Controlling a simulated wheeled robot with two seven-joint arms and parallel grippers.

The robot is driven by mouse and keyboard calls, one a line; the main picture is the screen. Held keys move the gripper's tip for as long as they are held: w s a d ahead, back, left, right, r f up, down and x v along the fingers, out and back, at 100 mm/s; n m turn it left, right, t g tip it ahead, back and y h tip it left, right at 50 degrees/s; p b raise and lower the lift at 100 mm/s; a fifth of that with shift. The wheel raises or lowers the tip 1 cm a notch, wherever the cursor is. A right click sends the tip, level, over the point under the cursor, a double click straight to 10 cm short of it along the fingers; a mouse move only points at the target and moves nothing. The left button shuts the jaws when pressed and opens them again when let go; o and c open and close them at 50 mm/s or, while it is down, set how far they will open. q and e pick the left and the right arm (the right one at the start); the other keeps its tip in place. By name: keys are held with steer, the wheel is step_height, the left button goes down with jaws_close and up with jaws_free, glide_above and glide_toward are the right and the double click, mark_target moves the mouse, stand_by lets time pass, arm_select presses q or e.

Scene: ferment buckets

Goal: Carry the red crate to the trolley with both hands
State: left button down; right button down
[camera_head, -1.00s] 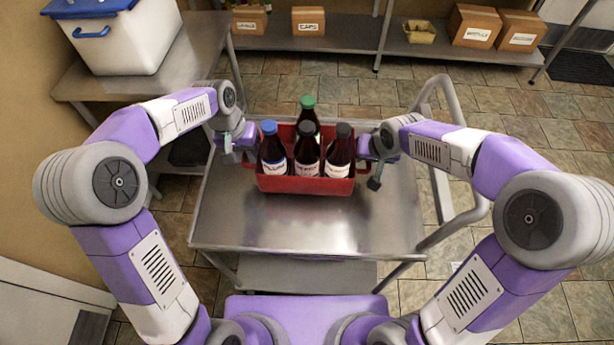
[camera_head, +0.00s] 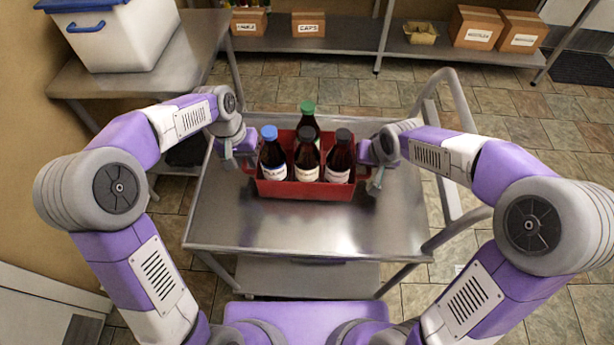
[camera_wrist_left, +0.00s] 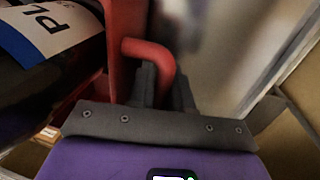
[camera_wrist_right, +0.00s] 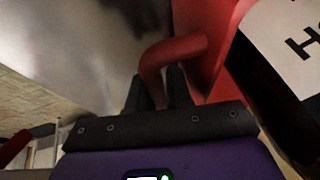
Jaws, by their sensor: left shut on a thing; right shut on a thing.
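My left gripper (camera_head: 243,162) is shut on the crate's left handle, a red bar that shows between the fingers in the left wrist view (camera_wrist_left: 150,52). My right gripper (camera_head: 368,165) is shut on the right handle, also seen in the right wrist view (camera_wrist_right: 172,55). The fingertips are partly hidden in the head view.
The trolley's push bar (camera_head: 455,120) rises on the right. A steel table (camera_head: 190,60) with a white, blue-lidded box (camera_head: 120,40) stands at the back left. A low shelf (camera_head: 345,42) with cardboard boxes runs along the back. The trolley's top is bare around the crate.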

arm_select(q)
steer(key=shift+f+b, duration=0.3)
arm_select(e)
steer(key=shift+w+f, duration=0.1)
steer(key=shift+f, duration=0.2)
arm_select(q)
steer(key=c, duration=1.4)
jaws_free()
steer(key=shift+f, duration=0.1)
arm_select(e)
steer(key=c, duration=1.4)
jaws_free()
steer(key=shift+f, duration=0.1)
arm_select(q)
steer(key=o, duration=0.4)
steer(key=shift+c, duration=0.2)
arm_select(e)
steer(key=o, duration=0.4)
steer(key=shift+c, duration=0.2)
arm_select(q)
steer(key=shift+d, duration=0.1)
arm_select(e)
steer(key=shift+a, duration=0.1)
